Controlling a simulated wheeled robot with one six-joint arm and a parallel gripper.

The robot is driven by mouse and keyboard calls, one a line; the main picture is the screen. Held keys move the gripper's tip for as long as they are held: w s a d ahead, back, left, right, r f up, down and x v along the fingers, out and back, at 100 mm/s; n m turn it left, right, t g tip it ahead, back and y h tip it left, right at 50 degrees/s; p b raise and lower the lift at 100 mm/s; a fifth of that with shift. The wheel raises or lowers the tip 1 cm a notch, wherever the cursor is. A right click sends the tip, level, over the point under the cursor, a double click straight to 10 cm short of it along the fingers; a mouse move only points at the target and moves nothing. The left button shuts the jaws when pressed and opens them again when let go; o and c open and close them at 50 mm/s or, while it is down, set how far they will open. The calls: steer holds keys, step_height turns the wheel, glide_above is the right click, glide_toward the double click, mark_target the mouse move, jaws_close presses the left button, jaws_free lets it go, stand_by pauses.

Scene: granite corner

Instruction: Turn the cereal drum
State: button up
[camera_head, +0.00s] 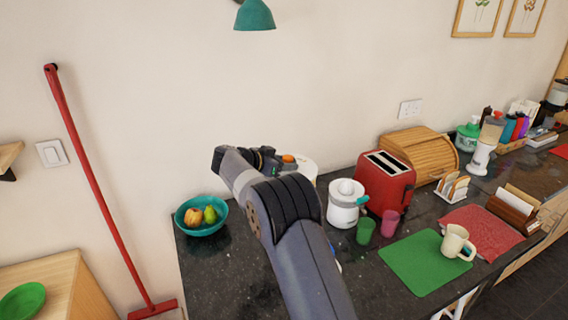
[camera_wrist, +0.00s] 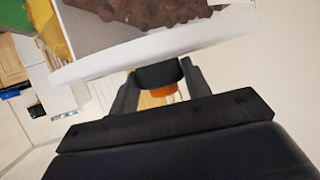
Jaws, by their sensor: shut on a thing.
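The cereal drum (camera_head: 308,168) stands at the back of the dark counter, mostly hidden behind my arm; a white rounded part and an orange bit show in the head view. In the wrist view the drum's white rim (camera_wrist: 110,60) crosses close up, with brown cereal (camera_wrist: 150,12) above it. A black knob with an orange part (camera_wrist: 162,90) sits between my fingers. My gripper (camera_wrist: 159,76) is shut on this knob, one finger on each side. The exact finger contact is partly hidden.
A teal fruit bowl (camera_head: 201,230) stands left of my arm. A white juicer (camera_head: 345,205), a red toaster (camera_head: 386,182) and green (camera_head: 365,232) and pink (camera_head: 390,224) cups stand to the right. A mug (camera_head: 455,240) is on a green mat (camera_head: 415,268). A red broom (camera_head: 95,180) leans left.

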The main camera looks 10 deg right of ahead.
steer(key=shift+r, duration=0.2)
steer(key=o, duration=1.4)
steer(key=shift+f, duration=0.1)
steer(key=shift+c, duration=0.2)
steer(key=b+v, duration=0.2)
steer(key=v, duration=0.8)
steer(key=shift+a, duration=0.3)
steer(key=shift+s, duration=0.1)
steer(key=p+x, duration=0.2)
steer(key=x, duration=0.8)
steer(key=shift+d, duration=0.4)
steer(key=shift+a, duration=0.1)
